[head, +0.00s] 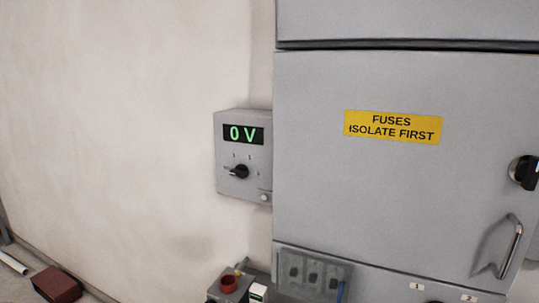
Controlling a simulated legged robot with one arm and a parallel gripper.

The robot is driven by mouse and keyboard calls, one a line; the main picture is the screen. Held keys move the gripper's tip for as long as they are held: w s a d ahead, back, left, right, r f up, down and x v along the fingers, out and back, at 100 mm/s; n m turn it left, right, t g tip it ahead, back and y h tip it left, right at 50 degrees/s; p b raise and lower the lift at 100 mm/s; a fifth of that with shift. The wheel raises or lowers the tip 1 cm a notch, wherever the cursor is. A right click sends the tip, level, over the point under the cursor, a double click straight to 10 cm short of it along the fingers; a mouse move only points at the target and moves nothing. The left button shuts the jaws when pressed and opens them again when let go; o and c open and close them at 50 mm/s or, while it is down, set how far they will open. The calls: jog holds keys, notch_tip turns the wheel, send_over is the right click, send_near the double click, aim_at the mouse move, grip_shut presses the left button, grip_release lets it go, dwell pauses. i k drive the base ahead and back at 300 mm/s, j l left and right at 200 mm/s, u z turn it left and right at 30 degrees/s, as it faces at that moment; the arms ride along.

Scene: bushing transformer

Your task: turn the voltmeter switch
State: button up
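The voltmeter (222,152) is a small grey box on the pale wall, left of the large grey cabinet. Its display (243,134) reads "0 V" in green. Below the display is the black voltmeter switch (239,171), a rotary knob with its pointer toward the left. Small marks stand around the knob, too small to read. A small round button (264,197) sits at the box's lower right. My gripper is not in view.
The grey cabinet (390,200) has a yellow "FUSES ISOLATE FIRST" label, a handle (513,247) and a black knob (523,172). Below are a box with a red button (228,284) and a grey panel (312,270). A dark red block (57,285) lies at lower left. The wall left of the voltmeter is bare.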

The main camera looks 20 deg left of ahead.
aim_at(241, 171)
jog(key=u, duration=1.35)
